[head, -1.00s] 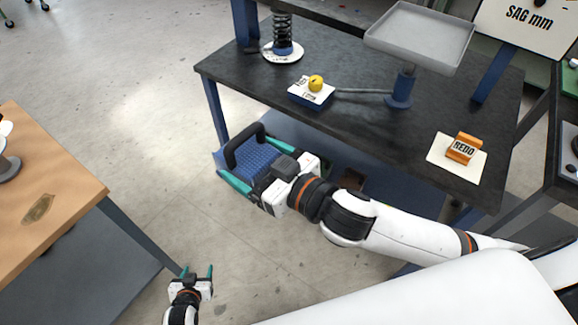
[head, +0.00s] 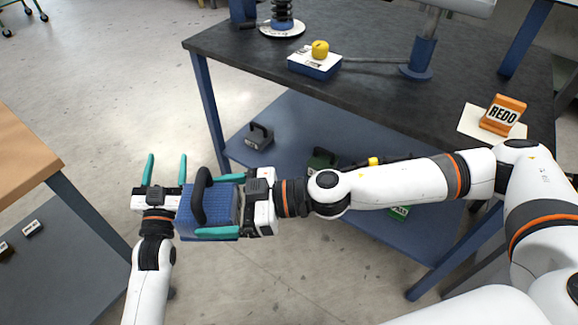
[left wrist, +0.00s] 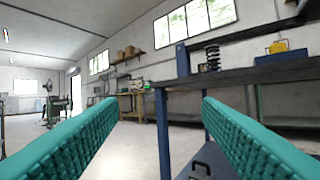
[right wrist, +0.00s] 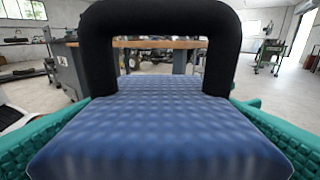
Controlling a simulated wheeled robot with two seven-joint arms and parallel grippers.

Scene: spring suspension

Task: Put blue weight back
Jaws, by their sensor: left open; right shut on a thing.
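The blue weight (head: 213,211) is a blue textured block with a black arched handle. My right gripper (head: 215,205) is shut on it, with one teal finger along each side, and holds it in the air left of the dark bench. The weight fills the lower part of the right wrist view (right wrist: 160,135), its handle upright. My left gripper (head: 165,170) is open and empty, just left of the weight, fingers pointing away from me. In the left wrist view nothing is between its fingers (left wrist: 160,125).
The dark bench (head: 390,115) carries a spring on a white disc (head: 283,28), a blue box with a yellow knob (head: 316,62) and an orange REDO block (head: 503,115). Its blue lower shelf (head: 290,120) holds a dark weight (head: 259,137) and a green one (head: 322,158). A wooden table (head: 25,150) stands left.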

